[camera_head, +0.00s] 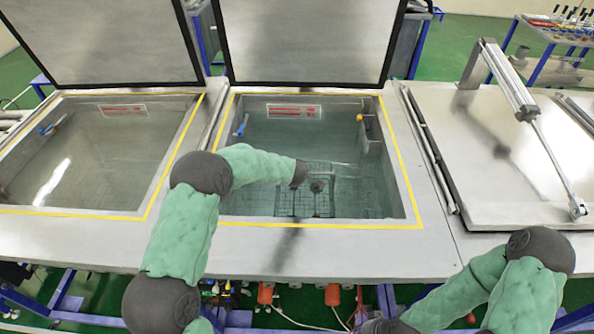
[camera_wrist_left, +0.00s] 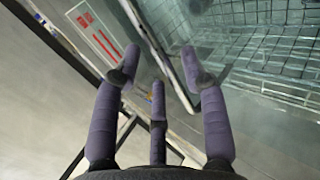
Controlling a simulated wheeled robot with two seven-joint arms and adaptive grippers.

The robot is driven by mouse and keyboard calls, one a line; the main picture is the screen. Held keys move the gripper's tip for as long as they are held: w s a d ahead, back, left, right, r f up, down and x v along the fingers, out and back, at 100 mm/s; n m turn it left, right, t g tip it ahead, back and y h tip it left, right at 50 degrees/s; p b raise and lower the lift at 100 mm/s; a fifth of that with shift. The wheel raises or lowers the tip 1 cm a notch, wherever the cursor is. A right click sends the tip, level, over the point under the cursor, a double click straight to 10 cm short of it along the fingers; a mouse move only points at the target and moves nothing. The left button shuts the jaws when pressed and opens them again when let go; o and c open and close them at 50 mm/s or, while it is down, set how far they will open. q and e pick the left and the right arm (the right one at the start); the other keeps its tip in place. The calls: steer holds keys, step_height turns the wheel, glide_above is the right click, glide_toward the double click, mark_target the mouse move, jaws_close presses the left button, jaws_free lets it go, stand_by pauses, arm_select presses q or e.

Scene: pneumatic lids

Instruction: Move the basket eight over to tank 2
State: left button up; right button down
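A wire-mesh basket (camera_head: 290,203) sits in the water of the middle open tank (camera_head: 250,232). Its mesh (camera_wrist_left: 265,45) and a thin metal bar, apparently its handle (camera_wrist_left: 158,42), show in the left wrist view. My left arm reaches over the middle tank, with the left gripper (camera_head: 316,182) above the basket. In the wrist view its fingers (camera_wrist_left: 155,72) are spread, with the bar between them; I see no grip on it. My right gripper (camera_head: 388,326) is low at the bottom edge, largely cut off. No basket or tank number is readable.
The left tank (camera_head: 100,211) is open, with no basket visible. Raised lids (camera_head: 310,40) stand behind both open tanks. The right tank has a shut lid (camera_head: 510,160) with a pneumatic cylinder (camera_head: 508,80). A rim wall separates the open tanks. A tool table (camera_head: 560,35) stands far right.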

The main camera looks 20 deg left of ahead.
arm_select(q)
steer(key=shift+s+f, duration=0.15)
steer(key=shift+f, duration=0.2)
steer(key=w+r+v, duration=0.1)
steer(key=v, duration=1.1)
step_height(320, 180, up, 12)
steer(key=p, duration=1.3)
steer(key=shift+s+f, duration=0.15)
steer(key=shift+s, duration=0.2)
